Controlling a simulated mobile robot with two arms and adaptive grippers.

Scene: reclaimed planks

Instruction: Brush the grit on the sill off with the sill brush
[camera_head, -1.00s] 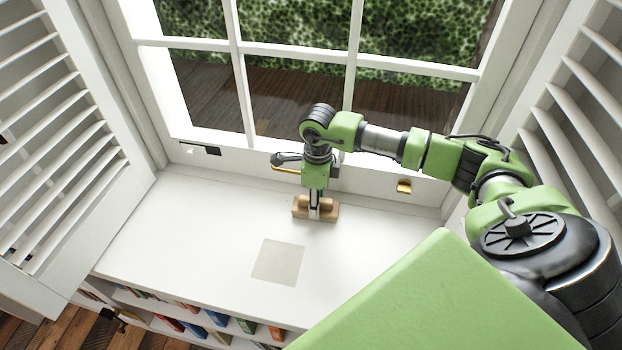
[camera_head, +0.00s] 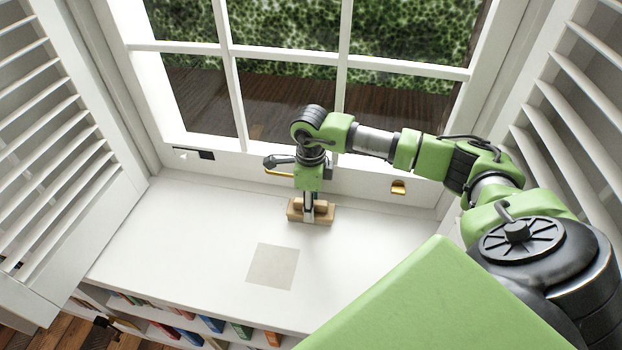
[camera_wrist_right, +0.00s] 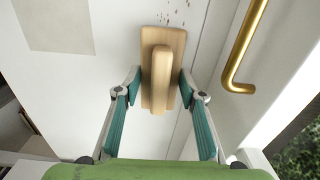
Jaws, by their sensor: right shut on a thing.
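The sill brush (camera_head: 325,213), a wooden block with a raised wooden grip, is at the sill's back part near the window frame. My right gripper (camera_head: 309,203) points down over it and is shut on its grip. In the right wrist view the brush (camera_wrist_right: 160,70) sits between the two fingers. Its bristles are hidden, and I cannot tell whether it touches the sill. The grit (camera_wrist_right: 177,10) shows there as several small brown specks just beyond the brush's end. I cannot make the grit out in the head view. The white sill (camera_head: 190,230) lies below. My left gripper is not in view.
A flat greyish square (camera_head: 273,266) lies on the sill in front of the brush. A brass handle (camera_wrist_right: 243,50) is on the window frame close by. Louvred shutters (camera_head: 60,180) flank the sill. Bookshelves (camera_head: 190,325) are below its front edge. The sill's left part is clear.

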